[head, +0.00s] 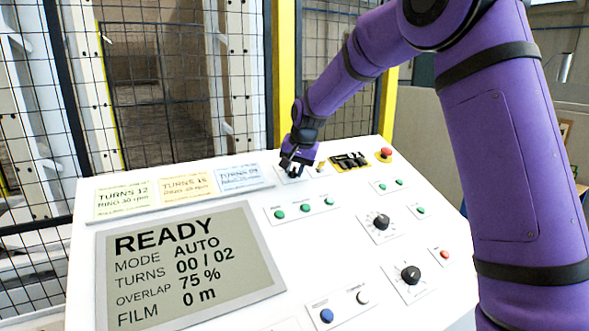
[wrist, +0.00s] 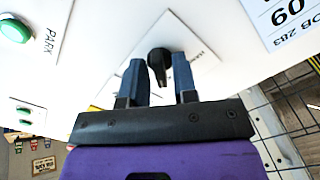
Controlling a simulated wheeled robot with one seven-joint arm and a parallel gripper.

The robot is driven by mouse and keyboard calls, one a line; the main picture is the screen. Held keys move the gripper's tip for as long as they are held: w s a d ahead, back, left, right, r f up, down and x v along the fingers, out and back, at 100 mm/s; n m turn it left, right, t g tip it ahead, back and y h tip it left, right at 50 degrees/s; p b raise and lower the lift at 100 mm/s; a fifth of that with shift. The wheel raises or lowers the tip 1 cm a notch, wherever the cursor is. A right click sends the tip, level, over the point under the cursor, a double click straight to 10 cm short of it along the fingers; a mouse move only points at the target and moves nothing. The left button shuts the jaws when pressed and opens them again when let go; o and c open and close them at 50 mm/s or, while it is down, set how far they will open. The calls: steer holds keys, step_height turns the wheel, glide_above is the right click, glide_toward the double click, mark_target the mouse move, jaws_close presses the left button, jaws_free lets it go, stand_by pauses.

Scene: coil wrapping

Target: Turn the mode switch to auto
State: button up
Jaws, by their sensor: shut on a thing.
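The mode switch (wrist: 158,58) is a small black knob on a white plate, seen between my fingers in the wrist view. My gripper (head: 293,168) is at the far edge of the white panel in the head view, and it also shows in the wrist view (wrist: 158,72). Its two blue-grey fingers are shut on the knob, one on each side. In the head view my gripper hides most of the knob. The display (head: 188,270) reads READY, MODE AUTO, TURNS 00 / 02, OVERLAP 75 %, FILM 0 m.
The white control panel (head: 330,245) carries green buttons (head: 305,208), two black dials (head: 381,222), a blue button (head: 326,316) and a red button on yellow (head: 384,154). Job cards (head: 185,188) lie left of my gripper. A mesh fence (head: 160,80) stands behind.

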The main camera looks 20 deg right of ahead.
steer(key=shift+m, duration=0.5)
steer(key=o, duration=0.6)
steer(key=shift+r, duration=0.1)
steer(key=v, duration=1)
steer(key=shift+s+r, duration=0.2)
steer(key=shift+r, duration=0.1)
